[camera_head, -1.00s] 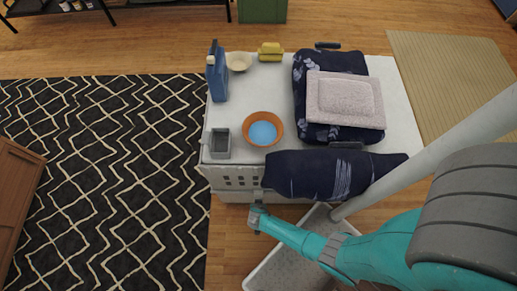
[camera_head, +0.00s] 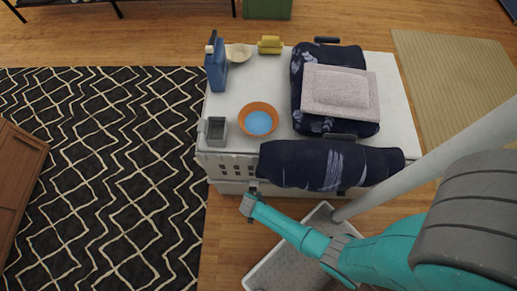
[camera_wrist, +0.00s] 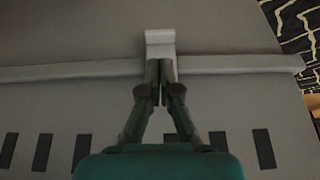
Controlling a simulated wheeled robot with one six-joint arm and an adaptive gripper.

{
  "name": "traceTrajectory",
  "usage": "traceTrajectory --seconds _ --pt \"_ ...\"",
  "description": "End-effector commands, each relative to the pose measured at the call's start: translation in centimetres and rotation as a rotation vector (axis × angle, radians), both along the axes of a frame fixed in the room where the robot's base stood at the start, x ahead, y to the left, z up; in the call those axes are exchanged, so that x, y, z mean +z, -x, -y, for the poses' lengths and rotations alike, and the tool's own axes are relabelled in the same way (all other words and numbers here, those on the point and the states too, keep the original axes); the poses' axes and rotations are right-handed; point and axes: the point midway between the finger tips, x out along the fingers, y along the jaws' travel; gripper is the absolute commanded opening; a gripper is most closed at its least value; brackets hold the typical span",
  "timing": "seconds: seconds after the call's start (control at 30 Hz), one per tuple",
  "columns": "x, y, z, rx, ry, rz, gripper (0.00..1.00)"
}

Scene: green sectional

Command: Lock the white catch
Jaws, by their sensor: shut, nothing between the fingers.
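The white catch (camera_wrist: 160,37) shows in the wrist view as a small pale block at the middle of a long grey rim or bar. It stands out above the bar, and part of it is hidden behind my fingers. My gripper (camera_wrist: 158,68) is shut and empty, with its fingertips directly in front of the catch's lower part. I cannot tell whether they touch it. In the head view my gripper (camera_head: 251,194) is at the near side of the white crate (camera_head: 222,169). The catch cannot be made out there.
On the crate top are a blue jug (camera_head: 216,63), an orange bowl (camera_head: 259,119), a grey bin (camera_head: 216,131) and a cushion (camera_head: 340,91). A dark rolled cloth (camera_head: 325,166) lies along the near edge. A patterned rug (camera_head: 100,180) covers the floor at left.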

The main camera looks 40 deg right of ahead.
Motion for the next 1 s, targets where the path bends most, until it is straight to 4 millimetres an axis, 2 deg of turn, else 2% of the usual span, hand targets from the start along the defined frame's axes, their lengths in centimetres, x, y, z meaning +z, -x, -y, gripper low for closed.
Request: traceTrajectory --seconds 0.03,0.6,1.0 --pt "-0.1 0.9 -0.5 0.006 0.001 -0.005 0.00" --pt "1.6 5.7 -5.3 0.007 0.002 -0.004 0.00" --pt "2.1 7.1 -6.7 0.003 0.001 -0.004 0.00"
